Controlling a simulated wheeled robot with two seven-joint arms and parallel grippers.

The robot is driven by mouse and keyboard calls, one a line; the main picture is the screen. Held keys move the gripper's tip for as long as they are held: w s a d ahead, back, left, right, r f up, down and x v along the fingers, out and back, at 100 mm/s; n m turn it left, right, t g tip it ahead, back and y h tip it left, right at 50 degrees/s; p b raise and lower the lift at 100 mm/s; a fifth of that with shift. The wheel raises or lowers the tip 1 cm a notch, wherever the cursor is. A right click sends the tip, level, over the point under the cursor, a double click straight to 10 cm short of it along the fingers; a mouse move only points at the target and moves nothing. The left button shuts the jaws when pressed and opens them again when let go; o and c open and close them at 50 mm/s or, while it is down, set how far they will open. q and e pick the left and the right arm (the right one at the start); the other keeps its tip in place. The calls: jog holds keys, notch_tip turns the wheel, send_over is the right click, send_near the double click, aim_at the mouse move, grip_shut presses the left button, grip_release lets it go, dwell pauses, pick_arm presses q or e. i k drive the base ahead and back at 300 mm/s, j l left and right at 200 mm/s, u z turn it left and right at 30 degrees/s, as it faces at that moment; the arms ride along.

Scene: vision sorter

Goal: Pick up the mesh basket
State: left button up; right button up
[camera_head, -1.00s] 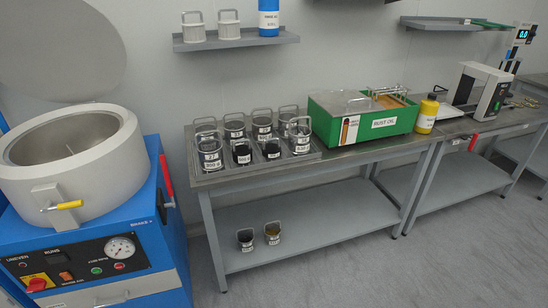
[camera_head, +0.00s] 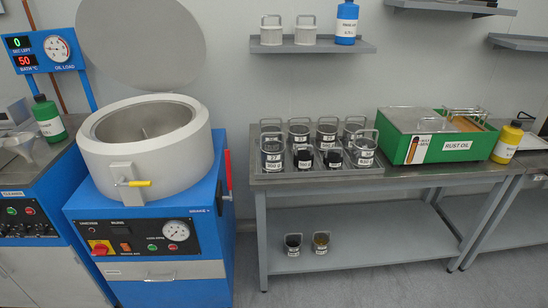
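Several cylindrical containers with wire handles and white labels stand in a grey tray (camera_head: 310,172) on the workbench. One at the front left (camera_head: 272,155) is labelled 27, and another stands at the front right (camera_head: 362,155). Smaller black containers (camera_head: 303,158) stand between them. Two pale grey handled containers, left (camera_head: 271,36) and right (camera_head: 305,36), stand on the wall shelf. Two small dark handled containers (camera_head: 293,245) (camera_head: 320,243) stand on the bench's lower shelf. I cannot tell which one is the mesh basket. Neither of my grippers is in view.
A blue machine (camera_head: 150,240) with an open round grey drum (camera_head: 150,150) stands left of the workbench (camera_head: 400,180). A green rust oil tank (camera_head: 435,145) and a yellow bottle (camera_head: 507,142) are at the right. A blue bottle (camera_head: 346,24) is on the wall shelf. Grey floor is clear in front.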

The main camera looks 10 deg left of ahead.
aim_at(273, 149)
jog(key=i+l+u, duration=0.3)
jog(key=u, duration=0.2)
jog(key=i+l+u, duration=0.2)
jog(key=l+u, duration=0.3)
